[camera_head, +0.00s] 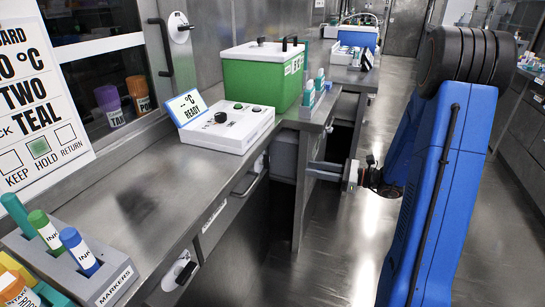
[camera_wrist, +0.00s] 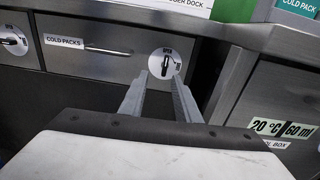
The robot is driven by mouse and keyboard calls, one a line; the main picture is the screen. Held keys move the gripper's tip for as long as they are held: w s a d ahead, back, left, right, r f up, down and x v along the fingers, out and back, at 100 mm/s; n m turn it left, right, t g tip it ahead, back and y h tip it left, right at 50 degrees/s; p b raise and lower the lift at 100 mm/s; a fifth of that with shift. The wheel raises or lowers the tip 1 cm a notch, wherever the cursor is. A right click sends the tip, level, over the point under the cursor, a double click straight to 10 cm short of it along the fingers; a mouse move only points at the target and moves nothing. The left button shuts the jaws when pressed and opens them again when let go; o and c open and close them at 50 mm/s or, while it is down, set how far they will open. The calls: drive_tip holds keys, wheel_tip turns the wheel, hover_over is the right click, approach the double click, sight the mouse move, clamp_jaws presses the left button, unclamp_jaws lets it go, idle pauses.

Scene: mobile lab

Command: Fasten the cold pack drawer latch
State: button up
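The cold pack drawer (camera_wrist: 85,62) has a grey metal front labelled COLD PACKS, with a bar handle. It looks flush with the cabinet. Its latch (camera_wrist: 166,65) is a round pale plate with a dark lever, at the drawer's right end. The latch also shows small in the head view (camera_head: 263,162). My gripper (camera_wrist: 160,82) is open, its two fingers apart and pointing at the latch. Nothing shows between them except the latch beyond. Whether the fingertips touch it I cannot tell.
Another round latch (camera_wrist: 13,40) is on the drawer to the left. The counter (camera_head: 165,175) above holds a green box (camera_head: 262,75) and a white READY device (camera_head: 228,128). The aisle floor is clear.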

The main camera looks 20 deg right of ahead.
sight(269, 157)
drive_tip(key=shift+m+t, duration=0.3)
drive_tip(key=x, duration=1.1)
drive_tip(key=w+x, duration=0.1)
drive_tip(key=x, duration=0.5)
drive_tip(key=shift+w+d+f, duration=0.1)
drive_tip(key=shift+d+f, duration=0.25)
drive_tip(key=shift+d, duration=0.05)
clamp_jaws()
